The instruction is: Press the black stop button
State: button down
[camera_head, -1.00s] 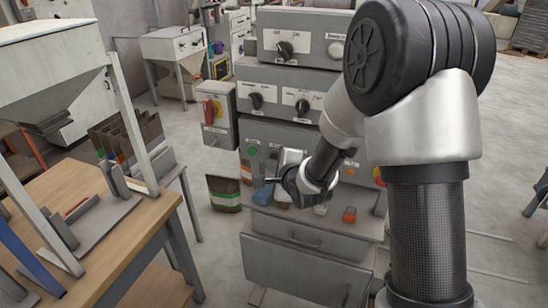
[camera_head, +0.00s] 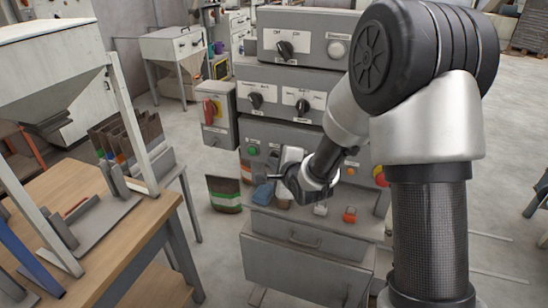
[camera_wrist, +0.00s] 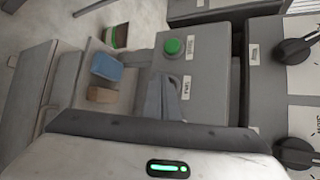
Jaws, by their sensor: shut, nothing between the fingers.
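The control panel (camera_head: 228,136) of the grey cabinet carries a green button (camera_head: 252,150) at its left, which also shows in the wrist view (camera_wrist: 174,46). A second label (camera_wrist: 187,86) sits beside the green button's label in the wrist view. I cannot make out the black stop button; my gripper covers the spot beside this second label. My gripper (camera_head: 270,166) is shut and empty, its tips close in front of the panel just right of and below the green button. It shows in the wrist view (camera_wrist: 168,88) too. I cannot tell whether the tips touch anything.
Black knobs (camera_head: 285,50) sit on the upper boxes. A red switch (camera_head: 210,110) is on the box at left. A wooden table (camera_head: 110,235) stands at left.

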jog(key=shift+w+d, duration=0.1)
jog(key=shift+w, duration=0.15)
dwell(0.3)
jog(key=shift+s+a, duration=0.25)
jog(key=shift+s, duration=0.45)
jog(key=s+a+b, duration=0.2)
jog(key=s, duration=0.3)
jog(key=shift+s, duration=0.35)
